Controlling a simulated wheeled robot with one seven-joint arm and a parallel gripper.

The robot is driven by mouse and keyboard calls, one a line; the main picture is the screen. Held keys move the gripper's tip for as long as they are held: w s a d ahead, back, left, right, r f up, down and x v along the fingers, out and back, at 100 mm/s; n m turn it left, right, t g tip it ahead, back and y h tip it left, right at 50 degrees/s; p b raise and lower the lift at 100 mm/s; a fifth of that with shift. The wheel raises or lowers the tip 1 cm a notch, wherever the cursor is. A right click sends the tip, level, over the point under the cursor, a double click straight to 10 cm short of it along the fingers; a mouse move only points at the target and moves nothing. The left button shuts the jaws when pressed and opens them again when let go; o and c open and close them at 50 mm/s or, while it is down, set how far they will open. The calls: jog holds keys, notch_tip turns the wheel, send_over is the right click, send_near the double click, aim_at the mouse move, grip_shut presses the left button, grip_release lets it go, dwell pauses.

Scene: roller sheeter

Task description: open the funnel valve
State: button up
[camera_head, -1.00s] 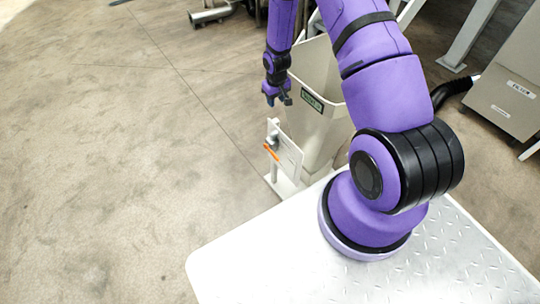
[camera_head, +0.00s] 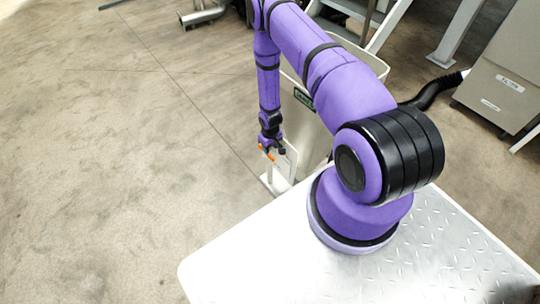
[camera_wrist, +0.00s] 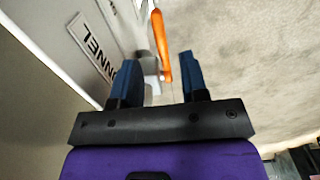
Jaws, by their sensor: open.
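The funnel (camera_head: 308,125) is a beige hopper beside my base, partly hidden behind my purple arm. Its valve has an orange handle (camera_head: 267,153) in front of a pale upright plate (camera_head: 287,160). In the wrist view the orange handle (camera_wrist: 160,38) runs down toward the gap between my fingers, with a light metal valve part (camera_wrist: 150,75) behind it. My gripper (camera_wrist: 155,80) is open, its two blue fingers on either side of the handle's lower end. In the head view my gripper (camera_head: 271,148) is at the handle; whether it touches cannot be told.
My white base platform is in the foreground. A grey cabinet (camera_head: 505,85) and stair frame (camera_head: 390,25) stand at the right. The floor (camera_head: 100,150) at left is clear.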

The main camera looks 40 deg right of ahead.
aim_at(270, 155)
jog(key=shift+f, duration=3.15)
jog(key=shift+c, duration=0.2)
grip_shut()
